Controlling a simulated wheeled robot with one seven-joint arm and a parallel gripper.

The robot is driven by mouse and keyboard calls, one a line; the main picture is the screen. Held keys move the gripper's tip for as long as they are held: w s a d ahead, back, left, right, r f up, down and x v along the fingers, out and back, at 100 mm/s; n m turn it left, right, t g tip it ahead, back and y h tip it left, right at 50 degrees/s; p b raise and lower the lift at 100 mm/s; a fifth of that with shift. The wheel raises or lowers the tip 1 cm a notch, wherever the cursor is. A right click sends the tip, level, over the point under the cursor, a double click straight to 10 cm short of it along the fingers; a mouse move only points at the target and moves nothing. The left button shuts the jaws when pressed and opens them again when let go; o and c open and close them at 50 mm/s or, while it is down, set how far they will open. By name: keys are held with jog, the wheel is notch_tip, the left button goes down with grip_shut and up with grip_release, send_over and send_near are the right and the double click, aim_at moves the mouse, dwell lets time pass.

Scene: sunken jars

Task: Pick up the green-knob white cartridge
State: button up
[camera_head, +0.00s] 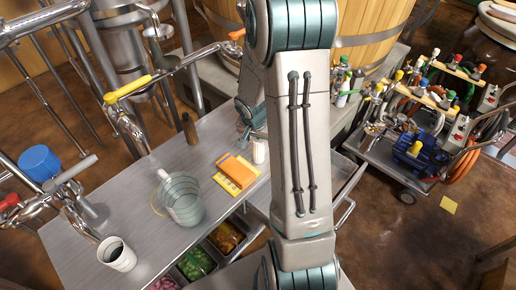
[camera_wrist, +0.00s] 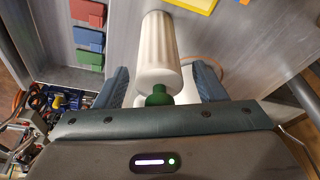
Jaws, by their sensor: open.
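The white ribbed cartridge (camera_wrist: 158,55) with a green knob (camera_wrist: 159,96) shows in the wrist view, with the knob end toward my gripper. My gripper (camera_wrist: 163,84) is open, with one blue finger on each side of the knob end. I cannot tell whether either finger touches it. In the head view a small part of the white cartridge (camera_head: 260,151) shows beside my arm, on the steel table. My arm hides most of my gripper there.
On the steel table (camera_head: 120,195) are an orange block on yellow sheets (camera_head: 237,172), a clear jug (camera_head: 182,200), a white cup (camera_head: 117,254) and a dark brown bottle (camera_head: 189,129). Food bins (camera_head: 226,237) sit below the front edge. A loaded cart (camera_head: 405,160) stands right.

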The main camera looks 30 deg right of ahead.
jog(key=c, duration=1.1)
jog(key=shift+r, duration=0.15)
jog(key=shift+r, duration=0.6)
notch_tip(320, 180, up, 3)
jog(key=shift+w+f, duration=0.1)
jog(key=s+d+r+p, duration=0.4)
jog(key=s+d+r, duration=0.2)
jog(key=d+r, duration=0.4)
jog(key=shift+r+p, duration=0.4)
jog(key=shift+r, duration=0.5)
